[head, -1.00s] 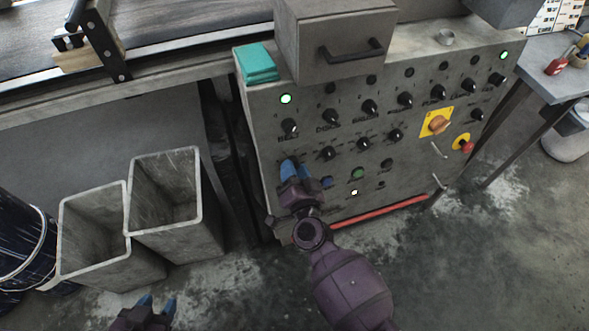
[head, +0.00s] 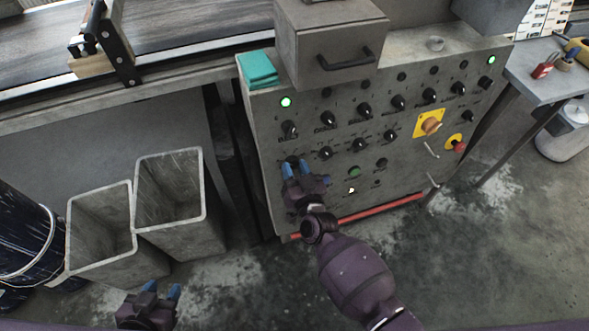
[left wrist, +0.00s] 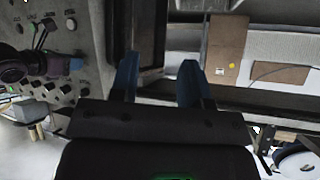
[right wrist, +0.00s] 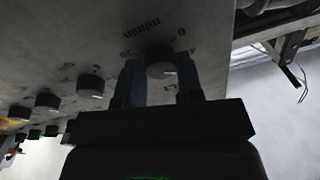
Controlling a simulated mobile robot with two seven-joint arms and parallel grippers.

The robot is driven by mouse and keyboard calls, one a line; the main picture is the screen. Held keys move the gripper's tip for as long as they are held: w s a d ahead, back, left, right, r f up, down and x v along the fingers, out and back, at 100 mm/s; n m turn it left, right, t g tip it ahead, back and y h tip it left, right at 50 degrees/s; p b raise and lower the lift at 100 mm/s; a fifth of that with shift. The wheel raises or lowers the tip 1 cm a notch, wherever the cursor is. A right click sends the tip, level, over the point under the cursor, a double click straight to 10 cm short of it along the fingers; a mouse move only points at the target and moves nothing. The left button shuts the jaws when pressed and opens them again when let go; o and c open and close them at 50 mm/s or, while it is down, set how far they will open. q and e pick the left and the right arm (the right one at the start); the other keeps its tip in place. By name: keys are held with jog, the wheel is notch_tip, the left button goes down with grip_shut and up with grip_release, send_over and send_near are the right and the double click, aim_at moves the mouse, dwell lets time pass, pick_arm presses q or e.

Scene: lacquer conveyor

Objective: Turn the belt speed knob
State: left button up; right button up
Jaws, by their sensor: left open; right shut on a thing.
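The grey control panel (head: 268,140) carries rows of dark knobs with printed labels. The belt speed knob (right wrist: 162,68) is a round dark knob ringed by a scale with "m/min" and numbers, seen in the right wrist view. My right gripper (right wrist: 158,85) is shut on it, one blue finger on each side. In the head view this gripper (head: 297,170) is at the panel's lower left, and it hides most of that knob. My left gripper (head: 162,291) is open and empty, low in front of the bins; its fingers also show in the left wrist view (left wrist: 158,82).
Other knobs (head: 325,153) sit close to my right gripper. A red-orange bar (head: 375,211) runs along the panel's foot. Two grey bins (head: 205,190) and a dark drum (head: 25,235) stand at left. A grey box (head: 330,30) and teal cloths (head: 258,68) lie on top.

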jog(key=n+y+p, duration=0.1)
jog(key=n, duration=0.3)
jog(key=shift+r+n+g, duration=0.1)
jog(key=shift+n+g, duration=0.2)
jog(key=shift+n, duration=0.3)
jog(key=shift+p, duration=0.3)
jog(key=o, duration=0.9)
jog(key=shift+c, duration=0.2)
jog(key=shift+o, duration=0.3)
jog(key=shift+d, duration=0.1)
